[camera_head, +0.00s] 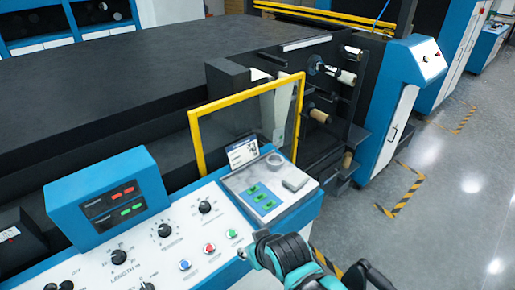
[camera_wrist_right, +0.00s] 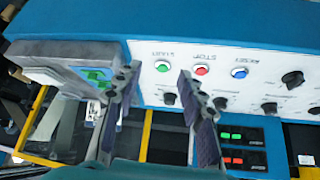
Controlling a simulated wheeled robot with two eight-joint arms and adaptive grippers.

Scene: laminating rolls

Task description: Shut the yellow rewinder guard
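The yellow guard (camera_head: 247,95) is a yellow frame with a see-through panel, standing upright behind the back edge of the control console, in front of the roller area. Yellow bars of it also show in the right wrist view (camera_wrist_right: 30,122), partly cut off by the console and gripper. My right gripper (camera_wrist_right: 157,92) is open and empty, its two fingers well apart over the console's front. In the head view my right arm comes in from the bottom, over the console's front right corner, clear of the guard. My left gripper is not in view.
The control console (camera_head: 140,240) carries knobs, buttons and a blue display box (camera_head: 107,198). Spindles with rolls (camera_head: 319,115) stand behind the guard. Open floor (camera_head: 450,190) lies to the right.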

